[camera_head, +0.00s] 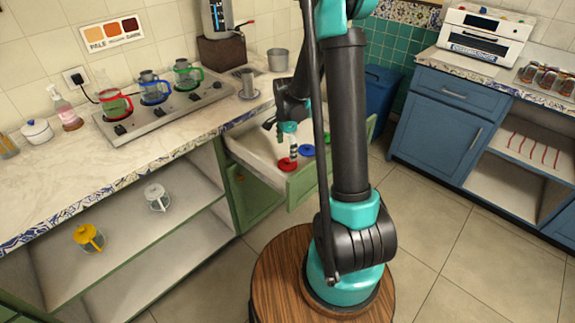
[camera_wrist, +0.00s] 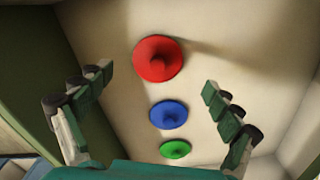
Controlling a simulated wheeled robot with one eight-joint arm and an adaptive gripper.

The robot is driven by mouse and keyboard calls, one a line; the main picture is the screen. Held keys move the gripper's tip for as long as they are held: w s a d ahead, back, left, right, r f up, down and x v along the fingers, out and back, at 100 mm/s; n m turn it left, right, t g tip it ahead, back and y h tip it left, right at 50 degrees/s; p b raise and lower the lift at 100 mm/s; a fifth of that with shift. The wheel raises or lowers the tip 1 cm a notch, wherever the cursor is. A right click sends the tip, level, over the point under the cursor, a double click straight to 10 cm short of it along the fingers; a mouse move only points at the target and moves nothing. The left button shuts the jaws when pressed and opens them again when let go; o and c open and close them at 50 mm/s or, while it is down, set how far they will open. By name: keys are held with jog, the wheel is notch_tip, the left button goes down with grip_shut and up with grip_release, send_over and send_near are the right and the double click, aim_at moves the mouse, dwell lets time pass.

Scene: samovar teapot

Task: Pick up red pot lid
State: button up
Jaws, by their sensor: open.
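The red pot lid (camera_wrist: 158,59) lies flat in the open drawer (camera_head: 262,157); it also shows in the head view (camera_head: 287,164). In the wrist view it is the farthest up of three lids in a row, with the blue lid (camera_wrist: 169,114) and the green lid (camera_wrist: 175,149) below it. My gripper (camera_wrist: 158,90) is open and empty above the drawer, its two fingers apart on either side of the row. The red lid sits between and a little beyond the fingertips.
On the counter (camera_head: 60,190) above stand a stove (camera_head: 165,108) with red, blue and green pots, and a samovar (camera_head: 218,45). Open shelves below hold a yellow pot (camera_head: 89,238) and a white pot (camera_head: 157,197).

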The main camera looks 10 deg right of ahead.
aim_at(287, 160)
jog(key=shift+s+d+f, duration=0.1)
jog(key=shift+f, duration=1.3)
jog(key=shift+s+d+f, duration=0.1)
jog(key=shift+f, duration=1.3)
jog(key=c, duration=1)
jog(key=shift+r, duration=0.15)
